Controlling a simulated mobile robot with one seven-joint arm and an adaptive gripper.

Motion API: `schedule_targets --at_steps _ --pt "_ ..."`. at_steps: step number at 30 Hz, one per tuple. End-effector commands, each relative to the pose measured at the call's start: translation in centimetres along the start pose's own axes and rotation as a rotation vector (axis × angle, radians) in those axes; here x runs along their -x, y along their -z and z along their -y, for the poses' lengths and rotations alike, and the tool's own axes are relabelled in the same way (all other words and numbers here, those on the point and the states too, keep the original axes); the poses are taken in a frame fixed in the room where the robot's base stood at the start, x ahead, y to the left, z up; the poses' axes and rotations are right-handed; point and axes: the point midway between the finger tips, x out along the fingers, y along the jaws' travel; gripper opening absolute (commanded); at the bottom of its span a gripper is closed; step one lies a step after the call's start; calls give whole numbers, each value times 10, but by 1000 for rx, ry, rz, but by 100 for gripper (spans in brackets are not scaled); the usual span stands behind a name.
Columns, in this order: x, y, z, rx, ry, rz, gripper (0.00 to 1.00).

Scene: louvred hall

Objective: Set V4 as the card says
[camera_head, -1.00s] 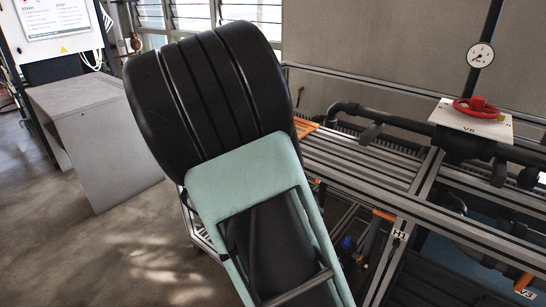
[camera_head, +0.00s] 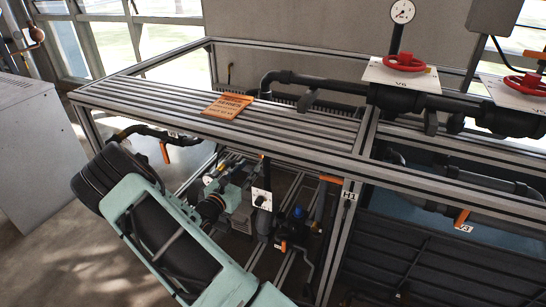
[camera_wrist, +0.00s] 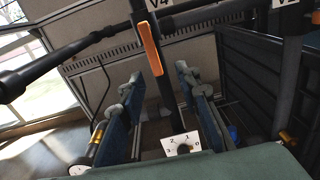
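In the wrist view the label V4 (camera_wrist: 157,4) shows at the top edge, with an orange lever (camera_wrist: 150,48) just below it. The lever runs nearly lengthwise along a dark upright pipe. My gripper (camera_wrist: 158,74) has its two blue-green fingers wide apart, with nothing held between them. The lever appears beyond the fingertips, between them in the picture; I see no contact.
The slatted frame bench (camera_head: 300,128) spans the head view. Red handwheel V6 (camera_head: 404,62) and a gauge (camera_head: 402,11) stand at the back right. Orange lever V3 (camera_head: 461,218) is at right. A numbered dial plate (camera_wrist: 182,144) shows low in the wrist view. Open floor lies at left.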

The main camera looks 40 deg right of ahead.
Motion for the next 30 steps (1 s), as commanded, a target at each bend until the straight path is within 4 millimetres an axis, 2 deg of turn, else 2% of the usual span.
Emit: schedule_targets --at_steps 1,8,13,26,30 --pt "-1 7 -4 10 -20 8 30" --pt "-6 8 -14 24 -57 24 30" --pt "-24 8 -14 23 -55 24 30" --pt "-84 7 -17 21 -53 23 30" --pt "-83 5 -18 23 -55 22 30"
